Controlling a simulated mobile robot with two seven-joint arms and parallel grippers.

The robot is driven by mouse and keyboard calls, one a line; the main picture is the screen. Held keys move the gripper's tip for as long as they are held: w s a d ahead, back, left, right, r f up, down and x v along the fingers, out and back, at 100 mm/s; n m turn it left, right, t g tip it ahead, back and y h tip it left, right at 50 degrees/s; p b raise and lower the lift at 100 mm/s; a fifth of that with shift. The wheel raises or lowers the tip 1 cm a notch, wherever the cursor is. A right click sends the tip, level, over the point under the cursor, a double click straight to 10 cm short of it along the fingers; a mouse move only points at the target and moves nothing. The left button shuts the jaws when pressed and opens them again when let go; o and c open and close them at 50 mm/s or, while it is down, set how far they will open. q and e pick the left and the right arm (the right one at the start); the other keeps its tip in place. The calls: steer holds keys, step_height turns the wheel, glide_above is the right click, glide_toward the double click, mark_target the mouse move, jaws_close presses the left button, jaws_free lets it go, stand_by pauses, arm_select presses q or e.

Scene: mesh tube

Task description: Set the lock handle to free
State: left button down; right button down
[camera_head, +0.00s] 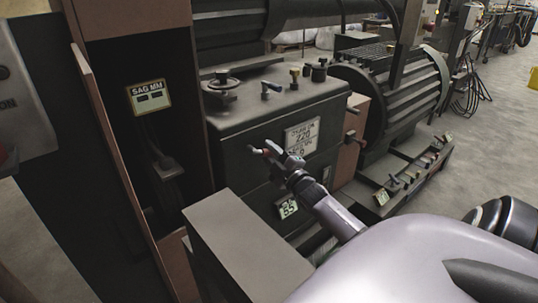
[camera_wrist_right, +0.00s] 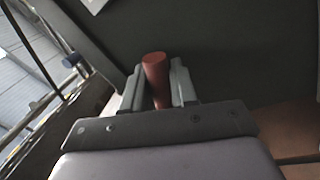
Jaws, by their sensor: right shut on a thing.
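The lock handle shows in the right wrist view as a reddish-brown, rounded knob (camera_wrist_right: 156,78), standing between the two grey fingers. My right gripper (camera_wrist_right: 157,90) is shut on it, one finger on each side. In the head view my right gripper (camera_head: 276,152) is in front of the dark machine cabinet (camera_head: 240,150). A small bit of red shows at its fingertips there, and the rest of the handle is hidden. The handle's base and its setting cannot be made out. My left gripper is not in view.
A label plate (camera_head: 303,136) and a small lit display (camera_head: 287,207) sit on the cabinet front near my right gripper. Valves and knobs (camera_head: 271,88) stand on its top. A grey box (camera_head: 245,245) juts out at the lower left. Open floor (camera_head: 490,150) lies to the right.

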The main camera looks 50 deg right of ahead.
stand_by(0.5)
steer(key=c, duration=1)
jaws_free()
steer(key=shift+c, duration=0.2)
steer(key=shift+s, duration=0.1)
steer(key=p+v, duration=0.1)
steer(key=v, duration=0.6)
